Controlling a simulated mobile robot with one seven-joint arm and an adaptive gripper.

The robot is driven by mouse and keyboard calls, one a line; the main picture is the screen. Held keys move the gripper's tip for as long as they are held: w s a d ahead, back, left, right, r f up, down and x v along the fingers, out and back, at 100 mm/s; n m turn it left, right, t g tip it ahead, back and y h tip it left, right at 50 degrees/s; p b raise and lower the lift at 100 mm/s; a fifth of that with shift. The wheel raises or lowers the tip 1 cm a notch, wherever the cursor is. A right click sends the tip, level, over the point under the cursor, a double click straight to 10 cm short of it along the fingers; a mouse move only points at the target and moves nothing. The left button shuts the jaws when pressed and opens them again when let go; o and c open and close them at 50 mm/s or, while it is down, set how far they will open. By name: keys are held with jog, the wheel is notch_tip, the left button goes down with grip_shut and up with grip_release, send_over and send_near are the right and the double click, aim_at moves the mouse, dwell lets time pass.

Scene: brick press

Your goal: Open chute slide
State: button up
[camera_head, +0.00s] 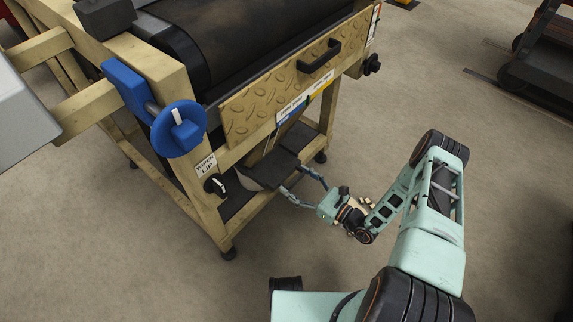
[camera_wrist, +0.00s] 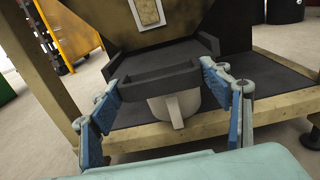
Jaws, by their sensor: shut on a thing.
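The chute slide (camera_wrist: 158,84) is a dark flat tray with a raised front edge, in the middle of the wrist view. It sits at the lower end of the chute (camera_wrist: 185,30), which has a pale plate on its front. In the head view the dark slide (camera_head: 290,143) shows below the frame's front panel. My gripper (camera_wrist: 160,77) has one blue-padded finger at each side of the slide's front edge and is shut on it. In the head view my gripper (camera_head: 296,180) reaches in from the right. How far the slide is drawn out is hard to tell.
A pale container (camera_wrist: 178,107) stands under the slide on a dark shelf (camera_wrist: 265,85). The wooden frame (camera_head: 222,225) carries a blue handwheel (camera_head: 178,128), a small black knob (camera_head: 215,184) and a panel with a black handle (camera_head: 319,57).

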jog(key=v, duration=0.4)
jog(key=shift+s, duration=0.1)
jog(key=o, duration=1.4)
jog(key=shift+d, duration=0.1)
jog(key=v, duration=1.2)
jog(key=shift+f, duration=0.1)
